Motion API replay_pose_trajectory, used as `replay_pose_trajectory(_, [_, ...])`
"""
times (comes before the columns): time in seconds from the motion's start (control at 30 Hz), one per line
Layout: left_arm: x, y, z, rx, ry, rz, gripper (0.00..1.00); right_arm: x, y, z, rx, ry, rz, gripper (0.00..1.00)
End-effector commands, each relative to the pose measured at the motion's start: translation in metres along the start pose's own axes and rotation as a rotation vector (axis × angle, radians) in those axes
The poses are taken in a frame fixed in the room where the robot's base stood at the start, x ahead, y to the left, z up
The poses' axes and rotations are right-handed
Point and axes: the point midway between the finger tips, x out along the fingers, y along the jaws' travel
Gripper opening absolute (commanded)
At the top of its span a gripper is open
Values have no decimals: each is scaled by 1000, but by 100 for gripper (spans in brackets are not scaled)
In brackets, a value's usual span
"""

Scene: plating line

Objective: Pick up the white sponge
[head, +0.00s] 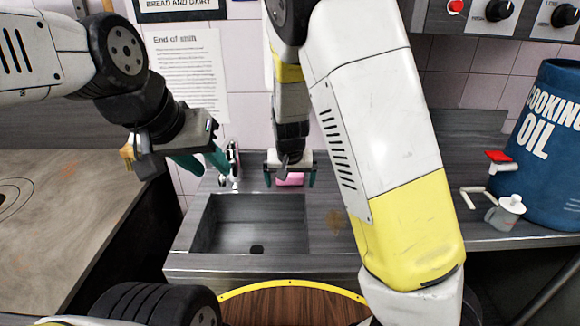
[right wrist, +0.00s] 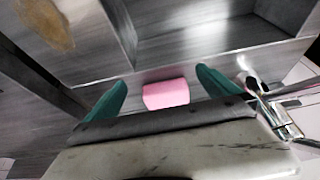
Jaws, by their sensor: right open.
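No white sponge shows in either view. A pink block (head: 290,179), which looks like a sponge, lies on the grey counter behind the sink. It also shows in the right wrist view (right wrist: 166,94), between the fingers and apart from both as far as I can see. My right gripper (head: 289,177) is open, pointing down over the pink block, with one teal finger on each side; it also fills the lower part of the right wrist view (right wrist: 161,82). My left gripper (head: 203,163) hangs to the left of the tap, its two teal fingers apart and nothing visible between them.
The empty sink (head: 255,225) lies in front of the pink block, with a metal tap (head: 233,165) to the block's left. A wooden round top (head: 290,305) is at the front.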

Motion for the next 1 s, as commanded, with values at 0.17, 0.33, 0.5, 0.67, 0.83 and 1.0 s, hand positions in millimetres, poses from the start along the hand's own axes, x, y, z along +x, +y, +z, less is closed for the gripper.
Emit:
replay_pose_trajectory(0.17, [0, 0, 0, 0, 0, 0, 36, 9, 0, -20, 1, -1, 0, 100])
replay_pose_trajectory(0.33, [0, 0, 0, 0, 0, 0, 36, 13, 0, -30, 1, -1, 0, 100])
replay_pose_trajectory(0.5, [0, 0, 0, 0, 0, 0, 36, 24, 1, -56, 2, -1, 1, 100])
replay_pose_trajectory(0.67, [0, 0, 0, 0, 0, 0, 36, 47, 0, -52, 1, -3, 0, 100])
replay_pose_trajectory(0.83, [0, 0, 0, 0, 0, 0, 36, 52, 0, -53, 0, -1, -1, 100])
replay_pose_trajectory(1.0, [0, 0, 0, 0, 0, 0, 36, 52, 0, -53, 0, -1, -1, 94])
